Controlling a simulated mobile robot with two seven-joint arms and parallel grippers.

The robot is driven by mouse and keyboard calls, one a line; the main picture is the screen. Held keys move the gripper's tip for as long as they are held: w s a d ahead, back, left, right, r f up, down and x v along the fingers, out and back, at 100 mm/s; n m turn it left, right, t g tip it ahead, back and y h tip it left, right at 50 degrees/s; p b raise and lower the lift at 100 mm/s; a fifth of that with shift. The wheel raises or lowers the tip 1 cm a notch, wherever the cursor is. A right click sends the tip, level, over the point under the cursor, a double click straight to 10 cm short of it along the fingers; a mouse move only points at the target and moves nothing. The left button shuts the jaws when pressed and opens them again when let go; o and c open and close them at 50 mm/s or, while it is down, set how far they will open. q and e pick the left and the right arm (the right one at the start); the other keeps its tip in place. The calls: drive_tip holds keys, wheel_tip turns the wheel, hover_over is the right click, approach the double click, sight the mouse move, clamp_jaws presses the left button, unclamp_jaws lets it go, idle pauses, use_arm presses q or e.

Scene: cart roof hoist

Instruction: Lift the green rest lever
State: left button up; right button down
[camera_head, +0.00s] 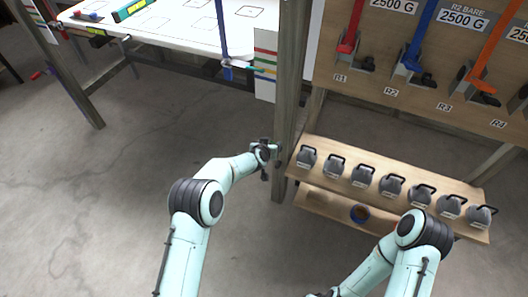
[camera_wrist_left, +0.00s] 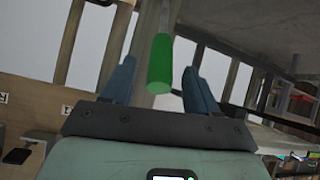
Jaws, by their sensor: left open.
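The green rest lever (camera_wrist_left: 160,65) shows in the left wrist view as a green cylindrical grip on a pale rod. It appears between the two blue-grey fingers of my left gripper (camera_wrist_left: 158,82), with a visible gap to each finger. The fingers are open, and I cannot tell how far the lever is from them in depth. In the head view my left gripper (camera_head: 265,157) is beside the grey upright post; I cannot make out the green lever there.
A grey post (camera_head: 288,100) stands close beside my left gripper. Right of it, a wooden shelf (camera_head: 470,190) carries several grey weights below a board with red (camera_head: 347,42), blue (camera_head: 412,58) and orange (camera_head: 482,68) levers. A white table (camera_head: 180,32) stands behind. The floor at left is clear.

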use_arm(q)
drive_tip(key=b+v, duration=0.1)
drive_tip(key=v, duration=0.8)
drive_tip(key=shift+s+r, duration=0.25)
drive_tip(key=shift+r, duration=0.05)
drive_tip(key=shift+a, duration=0.1)
